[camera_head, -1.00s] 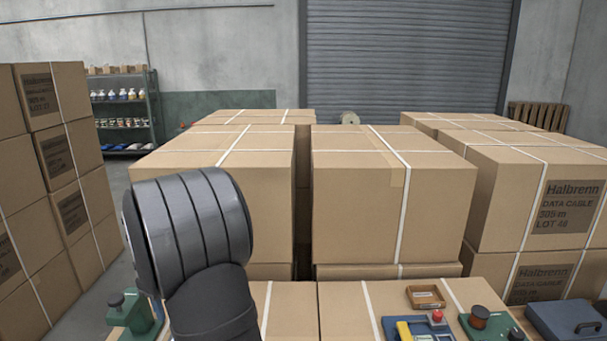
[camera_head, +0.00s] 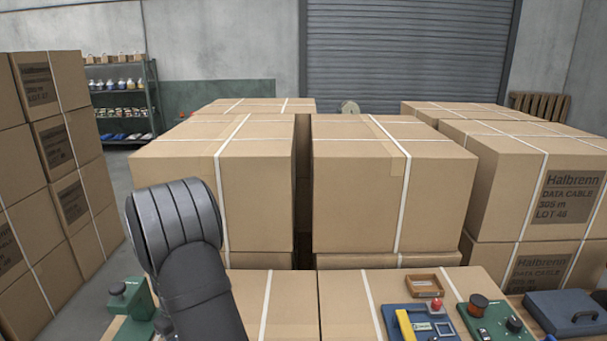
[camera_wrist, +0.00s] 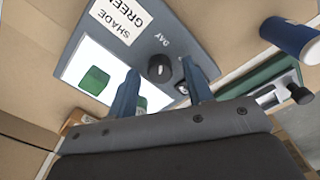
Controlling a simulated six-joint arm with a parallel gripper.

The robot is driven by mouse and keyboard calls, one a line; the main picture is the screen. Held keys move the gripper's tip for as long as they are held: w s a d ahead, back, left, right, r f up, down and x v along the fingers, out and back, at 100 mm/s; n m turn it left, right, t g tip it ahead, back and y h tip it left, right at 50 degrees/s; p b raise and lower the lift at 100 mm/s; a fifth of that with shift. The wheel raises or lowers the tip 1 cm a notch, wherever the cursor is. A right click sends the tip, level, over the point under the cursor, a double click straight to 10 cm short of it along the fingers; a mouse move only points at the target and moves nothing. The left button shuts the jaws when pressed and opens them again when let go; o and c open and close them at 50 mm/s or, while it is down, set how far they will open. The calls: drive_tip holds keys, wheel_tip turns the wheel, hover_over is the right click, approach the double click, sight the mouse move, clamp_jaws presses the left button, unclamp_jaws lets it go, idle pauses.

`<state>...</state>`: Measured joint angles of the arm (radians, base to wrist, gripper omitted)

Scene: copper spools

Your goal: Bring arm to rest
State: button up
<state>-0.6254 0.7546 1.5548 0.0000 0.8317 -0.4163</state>
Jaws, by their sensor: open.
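My arm (camera_head: 190,255) rises at the lower left of the head view, with a dark ribbed elbow. My gripper is outside the head view. In the wrist view my gripper (camera_wrist: 160,67) shows two blue fingers set apart, with nothing seen held between them. Beyond them is a grey panel (camera_wrist: 205,22) with a dark knob marked DAY and a card (camera_wrist: 120,18) reading SHADE GREEN. A green block (camera_wrist: 95,80) shows on the panel's bright white area. The fingers partly cover the panel. Contact with it cannot be told.
Strapped cartons (camera_head: 395,180) fill the middle, with more stacks left and right. A blue device (camera_head: 425,322), a green device (camera_head: 490,318), a wooden tray (camera_head: 424,285) and a blue case (camera_head: 568,312) are at the front right. A blue cylinder (camera_wrist: 292,38) shows in the wrist view.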

drive_tip(key=m, duration=1.3)
drive_tip(key=shift+m, duration=0.4)
idle(0.5)
drive_tip(key=n, duration=0.4)
drive_tip(key=shift+n, duration=3)
